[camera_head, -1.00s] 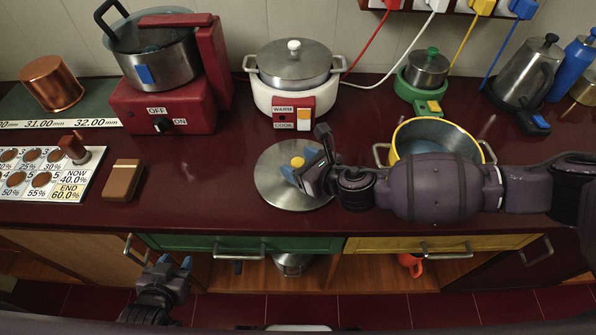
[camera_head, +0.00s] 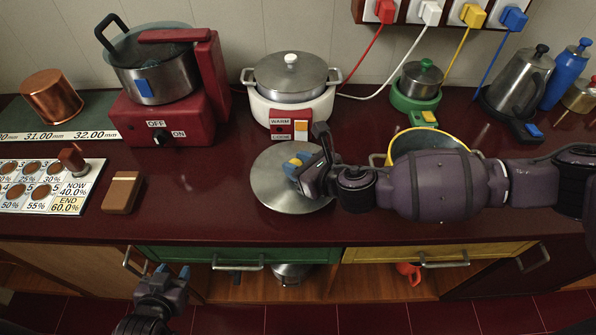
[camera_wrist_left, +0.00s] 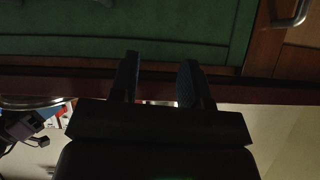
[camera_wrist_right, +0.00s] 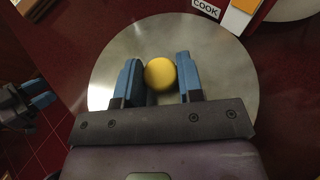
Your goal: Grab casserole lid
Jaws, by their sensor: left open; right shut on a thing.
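The casserole lid is a round silver disc (camera_head: 275,192) with a yellow knob (camera_wrist_right: 160,74), over the middle of the dark red counter. My right gripper (camera_head: 303,168) is shut on the knob, with a blue finger on each side in the right wrist view. I cannot tell whether the lid touches the counter. The yellow casserole (camera_head: 400,146) stands open to the right, mostly hidden behind my right arm. My left gripper (camera_head: 172,272) is open and empty, low in front of the green drawer; its fingers also show in the left wrist view (camera_wrist_left: 160,82).
A white cooker with a lidded pot (camera_head: 290,78) stands just behind the lid. A red cooker (camera_head: 165,125) with a steel pot is at the left, a small green-based pot (camera_head: 415,85) and a kettle (camera_head: 518,82) at the right. A brown block (camera_head: 122,192) lies left on the counter.

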